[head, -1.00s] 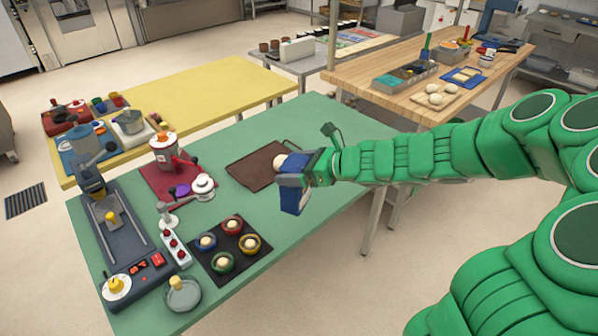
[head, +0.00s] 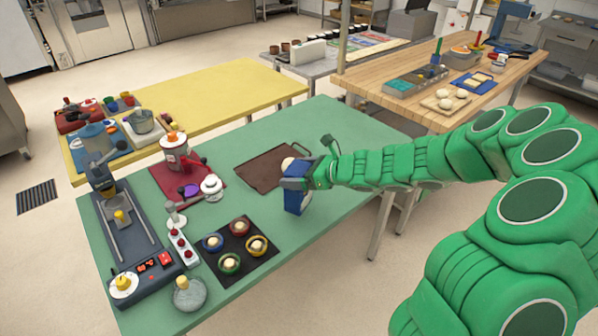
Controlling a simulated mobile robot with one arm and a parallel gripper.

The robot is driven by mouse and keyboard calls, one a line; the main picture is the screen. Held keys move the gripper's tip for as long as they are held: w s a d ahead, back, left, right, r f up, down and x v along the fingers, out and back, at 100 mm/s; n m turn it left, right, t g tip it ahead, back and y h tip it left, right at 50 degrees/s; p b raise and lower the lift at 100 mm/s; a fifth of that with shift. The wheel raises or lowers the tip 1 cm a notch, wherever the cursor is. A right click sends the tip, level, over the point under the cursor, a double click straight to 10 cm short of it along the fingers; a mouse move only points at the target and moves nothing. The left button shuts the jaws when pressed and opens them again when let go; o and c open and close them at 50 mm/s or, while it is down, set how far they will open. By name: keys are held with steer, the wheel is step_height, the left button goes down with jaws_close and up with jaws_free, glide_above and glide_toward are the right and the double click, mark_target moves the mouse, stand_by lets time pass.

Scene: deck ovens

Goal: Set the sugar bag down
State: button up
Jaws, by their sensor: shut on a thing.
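The sugar bag looks like a blue packet (head: 296,201) with a pale rounded top, in the head view. It is upright over the right part of the green table (head: 345,135), just in front of the brown tray (head: 262,170). My gripper (head: 298,178) is shut on the bag and reaches it from the right. The jaws hide part of its upper half. I cannot tell whether the bag's bottom touches the table.
A black mat (head: 256,266) with several small bowls lies to the left and nearer. A red mat (head: 215,192) with a white-and-red dispenser (head: 175,153) is further left. The table's right end is bare.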

steer(key=shift+w+a+f, duration=0.1)
steer(key=shift+w+f, duration=0.15)
steer(key=shift+f, duration=1.65)
steer(key=o, duration=1.8)
steer(key=shift+c, duration=0.2)
steer(key=v, duration=1.2)
steer(key=shift+s, duration=0.1)
